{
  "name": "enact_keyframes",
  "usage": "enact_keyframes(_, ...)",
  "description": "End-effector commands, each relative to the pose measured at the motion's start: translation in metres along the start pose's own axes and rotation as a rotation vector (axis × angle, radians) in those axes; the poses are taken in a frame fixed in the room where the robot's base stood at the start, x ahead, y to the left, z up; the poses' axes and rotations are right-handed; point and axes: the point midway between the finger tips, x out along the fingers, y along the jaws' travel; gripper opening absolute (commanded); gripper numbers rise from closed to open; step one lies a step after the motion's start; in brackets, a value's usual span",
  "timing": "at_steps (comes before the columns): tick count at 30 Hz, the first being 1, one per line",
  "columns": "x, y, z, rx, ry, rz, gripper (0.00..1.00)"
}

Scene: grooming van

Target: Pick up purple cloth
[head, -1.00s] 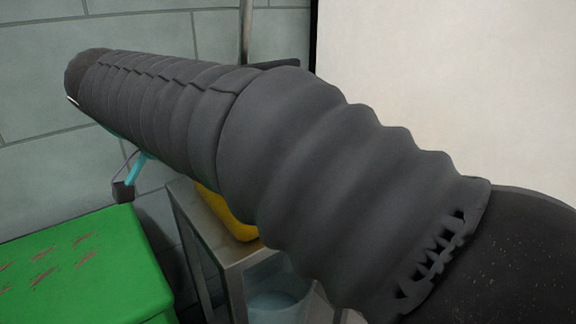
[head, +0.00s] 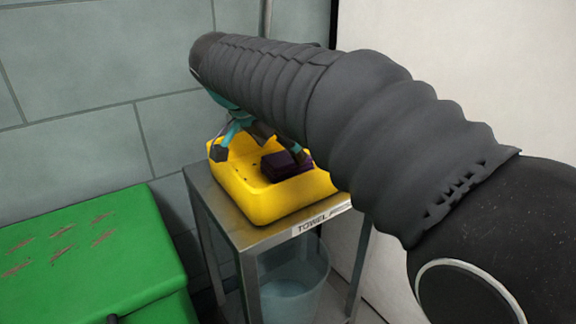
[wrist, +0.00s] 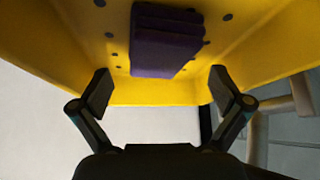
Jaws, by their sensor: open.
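The purple cloth (head: 284,165) is a folded dark purple block lying in a yellow basin (head: 262,208) in the head view. It also shows in the wrist view (wrist: 165,42), near the top middle, against the yellow basin (wrist: 90,52) with its small holes. My gripper (head: 258,150) is at the basin, its fingers apart, close to the cloth; my arm covers part of the basin. In the wrist view my gripper's two fingertips (wrist: 159,88) are spread wide, with the cloth beyond and between them. Nothing is held.
The basin stands on a metal stand (head: 233,228) with a towel label (head: 322,218) on its front edge. A clear bucket (head: 292,285) sits below. A green box (head: 90,250) is at the left. A tiled wall (head: 90,75) is behind, and a white panel (head: 480,70) is at the right.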

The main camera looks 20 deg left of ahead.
Motion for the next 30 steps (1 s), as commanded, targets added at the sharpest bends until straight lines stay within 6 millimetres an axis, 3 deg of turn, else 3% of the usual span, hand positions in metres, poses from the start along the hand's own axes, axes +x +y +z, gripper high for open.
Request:
enact_keyframes(4,0.021,0.0,0.001,0.0,0.0,0.002,1.0)
enact_keyframes(12,0.024,0.0,0.0,0.0,0.0,0.001,1.0)
enact_keyframes(18,0.024,0.0,0.0,0.0,0.0,0.001,0.5)
enact_keyframes(30,0.023,0.0,0.0,0.0,0.0,0.002,0.47)
